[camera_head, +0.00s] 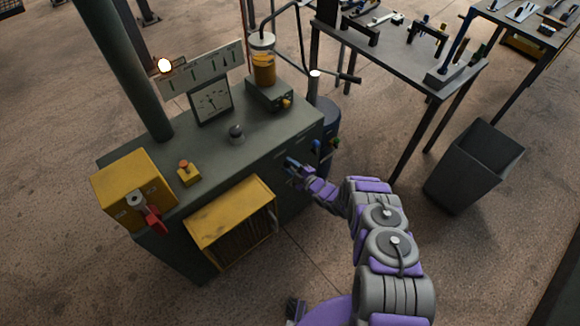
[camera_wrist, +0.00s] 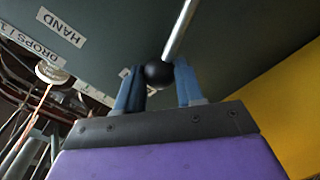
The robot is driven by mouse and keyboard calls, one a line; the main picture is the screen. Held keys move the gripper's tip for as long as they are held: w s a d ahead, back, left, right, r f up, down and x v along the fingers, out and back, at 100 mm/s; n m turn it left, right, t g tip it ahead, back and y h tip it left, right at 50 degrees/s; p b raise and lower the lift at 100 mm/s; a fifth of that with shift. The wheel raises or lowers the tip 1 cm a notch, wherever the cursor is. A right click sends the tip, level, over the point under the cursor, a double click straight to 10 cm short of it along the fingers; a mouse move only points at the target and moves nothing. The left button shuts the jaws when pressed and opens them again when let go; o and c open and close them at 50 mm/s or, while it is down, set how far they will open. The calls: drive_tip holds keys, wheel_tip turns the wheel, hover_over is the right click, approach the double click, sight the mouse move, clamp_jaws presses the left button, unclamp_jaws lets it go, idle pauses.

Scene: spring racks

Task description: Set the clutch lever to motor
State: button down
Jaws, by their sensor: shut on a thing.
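The clutch lever shows in the wrist view as a pale metal rod (camera_wrist: 180,30) ending in a black ball knob (camera_wrist: 158,74). My gripper (camera_wrist: 158,84) has its two blue fingers on either side of the knob and is shut on it. A white HAND label (camera_wrist: 60,27) is on the dark panel to the upper left, apart from the knob. No MOTOR label is readable. In the head view my gripper (camera_head: 293,165) is against the right part of the green-grey cabinet's front (camera_head: 288,196); the lever cannot be made out there.
The cabinet top carries a dial gauge (camera_head: 211,101), an oil jar (camera_head: 263,65) and a dark knob (camera_head: 236,132). A yellow guard (camera_head: 228,220) juts from its front, left of my gripper. A yellow box (camera_head: 125,183) with a red handle is farther left. A grey bin (camera_head: 475,168) stands right.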

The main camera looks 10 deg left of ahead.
drive_tip(key=c, duration=0.7)
unclamp_jaws()
drive_tip(key=shift+a+f, duration=0.15)
drive_tip(key=shift+a, duration=0.05)
drive_tip(key=shift+s+d, duration=0.1)
drive_tip(key=shift+d, duration=0.05)
drive_tip(key=p+v, duration=0.3)
drive_tip(key=v, duration=1.4)
